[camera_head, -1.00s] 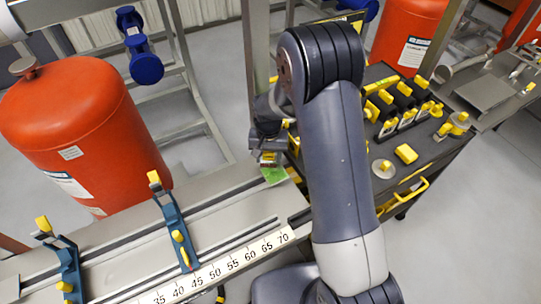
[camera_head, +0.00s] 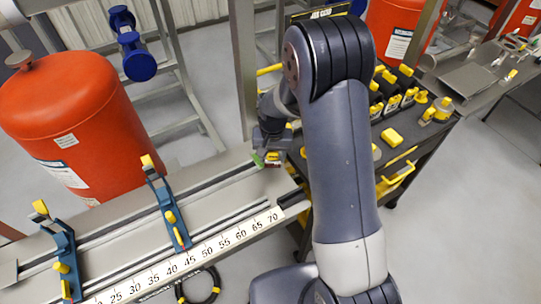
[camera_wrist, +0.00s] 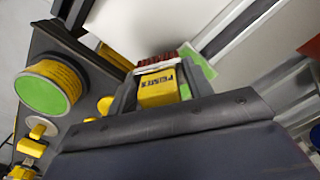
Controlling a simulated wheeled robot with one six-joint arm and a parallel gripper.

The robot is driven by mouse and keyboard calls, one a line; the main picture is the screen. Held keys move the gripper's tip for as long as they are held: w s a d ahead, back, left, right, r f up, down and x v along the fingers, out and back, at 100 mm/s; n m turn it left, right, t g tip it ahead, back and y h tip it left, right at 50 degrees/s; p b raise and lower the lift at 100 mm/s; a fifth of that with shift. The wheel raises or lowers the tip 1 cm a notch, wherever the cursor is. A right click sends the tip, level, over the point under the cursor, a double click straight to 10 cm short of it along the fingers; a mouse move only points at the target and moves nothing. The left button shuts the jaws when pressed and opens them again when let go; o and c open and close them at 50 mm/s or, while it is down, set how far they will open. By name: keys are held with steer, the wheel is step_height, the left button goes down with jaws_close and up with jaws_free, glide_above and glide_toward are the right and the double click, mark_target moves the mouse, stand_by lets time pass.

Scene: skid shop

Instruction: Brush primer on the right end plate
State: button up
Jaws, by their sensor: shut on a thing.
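My gripper (camera_head: 272,148) is over the right end of the long grey bench (camera_head: 122,229), partly hidden by my arm. In the wrist view, my gripper (camera_wrist: 158,92) is shut on a yellow block-like handle (camera_wrist: 158,87) with dark lettering. A pale band and dark red bristles (camera_wrist: 157,59) show at its far end, like a brush. A green flat patch (camera_wrist: 198,65) lies just beyond the bristles; it also shows in the head view (camera_head: 257,160). I cannot tell whether the bristles touch it. No end plate can be made out for certain.
Two blue clamps with yellow knobs (camera_head: 169,213) stand on the bench behind a number scale (camera_head: 190,258). A large orange tank (camera_head: 75,130) stands behind. A dark trolley with yellow-topped items (camera_head: 392,137) is at the right. Open floor (camera_head: 470,220) lies at the lower right.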

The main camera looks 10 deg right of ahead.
steer(key=r, duration=0.2)
steer(key=shift+w+a+r+p, duration=0.1)
steer(key=shift+w+r+p, duration=0.15)
steer(key=shift+r+p, duration=1.55)
steer(key=shift+r, duration=0.9)
